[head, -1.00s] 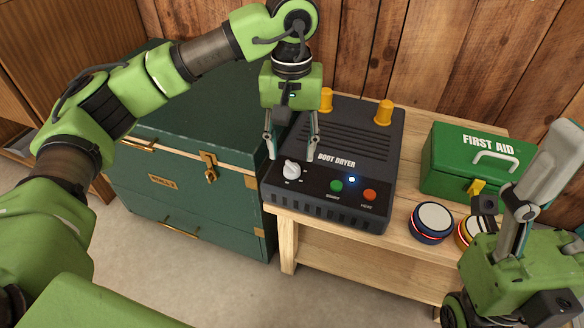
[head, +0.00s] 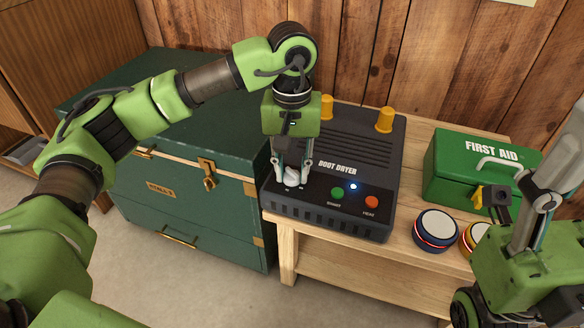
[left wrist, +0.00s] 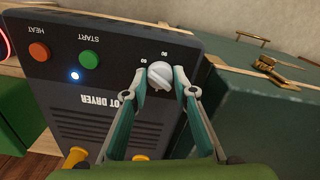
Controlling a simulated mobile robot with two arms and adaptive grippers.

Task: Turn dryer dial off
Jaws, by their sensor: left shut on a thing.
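The boot dryer (head: 350,150) is a dark box on a wooden bench, with a white dial (head: 292,178) at the left of its front panel. My left gripper (head: 291,180) points down and is shut on the dial, one finger on each side. In the left wrist view the white dial (left wrist: 158,76) sits between the fingertips, with small printed numbers around it. A blue light (head: 353,186) glows on the panel. My right gripper (head: 553,175) is at the right edge, away from the dryer; its fingers are only partly seen.
A green start button (head: 337,193) and a red heat button (head: 371,202) lie right of the dial. A green trunk (head: 190,190) is close on the left.

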